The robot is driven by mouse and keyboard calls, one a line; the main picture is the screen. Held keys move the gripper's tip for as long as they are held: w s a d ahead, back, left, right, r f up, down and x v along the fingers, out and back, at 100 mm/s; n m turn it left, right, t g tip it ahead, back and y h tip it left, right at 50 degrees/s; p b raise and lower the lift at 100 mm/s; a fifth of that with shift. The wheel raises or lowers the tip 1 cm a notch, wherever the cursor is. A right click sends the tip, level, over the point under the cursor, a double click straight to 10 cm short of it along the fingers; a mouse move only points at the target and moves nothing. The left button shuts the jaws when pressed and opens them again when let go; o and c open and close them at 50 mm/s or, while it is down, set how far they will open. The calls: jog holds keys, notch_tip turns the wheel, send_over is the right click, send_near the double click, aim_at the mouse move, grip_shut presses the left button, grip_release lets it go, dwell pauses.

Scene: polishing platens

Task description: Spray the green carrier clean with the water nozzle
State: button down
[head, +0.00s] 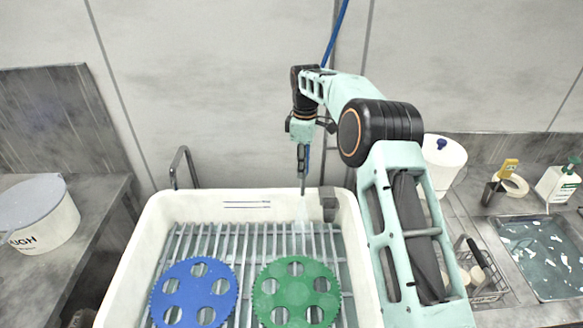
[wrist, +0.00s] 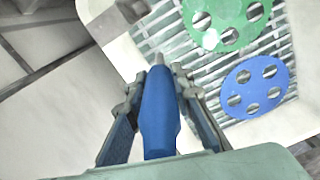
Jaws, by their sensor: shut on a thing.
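The green carrier (head: 297,293), a toothed disc with round holes, lies flat on the slatted rack in the white basin (head: 151,222). In the wrist view the green carrier (wrist: 226,15) is at the top, partly cut off, with a pale patch near its edge. My gripper (head: 303,160) is shut on the water nozzle, which points down over the basin's back edge, behind the green carrier. In the wrist view the blue nozzle (wrist: 160,110) sits between both fingers. A faint pale streak below its tip looks like water, falling behind the carrier.
A blue carrier (head: 194,292) lies left of the green one on the rack. A grey block (head: 328,203) sits on the basin's back rim. A white bucket (head: 40,215) stands left; a white tub (head: 442,160), wire basket and water-filled tray (head: 545,262) are right.

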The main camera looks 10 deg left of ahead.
jog(key=w+d, duration=0.2)
jog(key=d, duration=0.7)
jog(key=shift+d+p, duration=0.15)
jog(key=shift+p, duration=0.15)
jog(key=shift+f, duration=0.1)
dwell(0.6)
